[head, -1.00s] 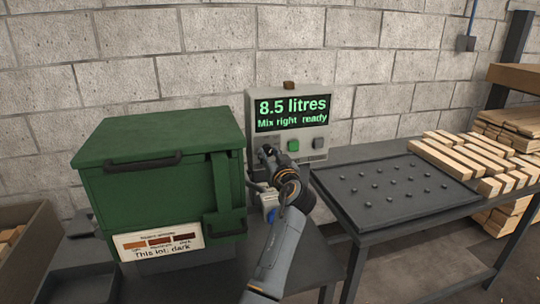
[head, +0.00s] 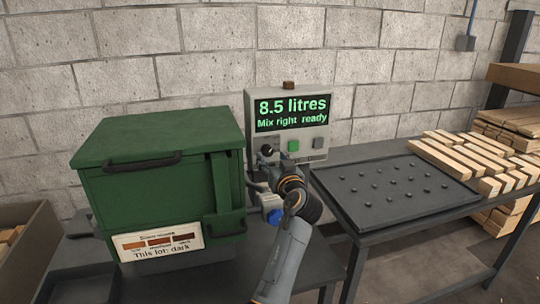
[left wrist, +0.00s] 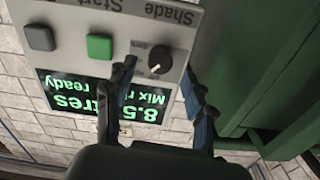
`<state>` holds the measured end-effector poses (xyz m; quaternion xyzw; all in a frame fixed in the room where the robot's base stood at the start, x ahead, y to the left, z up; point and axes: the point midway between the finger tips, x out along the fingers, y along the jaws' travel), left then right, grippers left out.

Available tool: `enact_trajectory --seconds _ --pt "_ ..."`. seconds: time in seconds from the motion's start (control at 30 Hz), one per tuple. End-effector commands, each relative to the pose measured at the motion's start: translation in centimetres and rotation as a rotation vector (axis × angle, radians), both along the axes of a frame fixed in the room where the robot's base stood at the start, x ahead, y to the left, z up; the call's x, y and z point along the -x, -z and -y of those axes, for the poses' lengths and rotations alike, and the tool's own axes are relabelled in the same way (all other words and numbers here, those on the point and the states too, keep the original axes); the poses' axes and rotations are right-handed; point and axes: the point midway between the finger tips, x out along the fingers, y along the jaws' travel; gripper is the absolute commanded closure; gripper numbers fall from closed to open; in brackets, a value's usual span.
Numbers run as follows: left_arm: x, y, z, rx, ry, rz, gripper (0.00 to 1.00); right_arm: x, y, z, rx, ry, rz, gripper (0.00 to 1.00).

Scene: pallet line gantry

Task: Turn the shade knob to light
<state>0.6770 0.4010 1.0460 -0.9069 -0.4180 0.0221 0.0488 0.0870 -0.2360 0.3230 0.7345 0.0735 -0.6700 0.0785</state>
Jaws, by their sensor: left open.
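The shade knob (head: 267,150) is a round black knob at the left of the grey control panel (head: 321,152). In the left wrist view, which is upside down, the knob (left wrist: 159,60) sits below the word Shade and its pale pointer mark slants toward the lower left. My left gripper (head: 262,171) is open just in front of and below the knob. In the left wrist view its two fingers (left wrist: 161,68) stand apart on either side of the knob, with visible gaps. My right gripper is not in view.
The panel's screen (head: 293,111) reads "8.5 litres, Mix right ready". A green button (head: 293,145) and grey button (head: 318,143) sit beside the knob. A green box (head: 150,195) stands close left; its card (head: 160,243) reads "This lot: dark". A studded table (head: 350,190) is at right.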

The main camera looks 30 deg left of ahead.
Motion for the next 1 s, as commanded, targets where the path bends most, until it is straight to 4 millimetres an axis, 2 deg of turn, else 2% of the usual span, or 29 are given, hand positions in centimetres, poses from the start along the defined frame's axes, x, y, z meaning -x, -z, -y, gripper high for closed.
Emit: enact_trajectory --seconds 0.1,0.3,1.0 --pt "1.3 0.0 1.6 0.001 0.002 0.001 0.46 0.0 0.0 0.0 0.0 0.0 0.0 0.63" --pt "2.6 -0.1 3.0 -0.002 -0.001 0.001 0.46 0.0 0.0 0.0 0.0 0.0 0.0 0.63" --pt "2.7 -0.1 3.1 -0.002 0.0 0.001 0.46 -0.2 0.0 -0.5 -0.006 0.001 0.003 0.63"
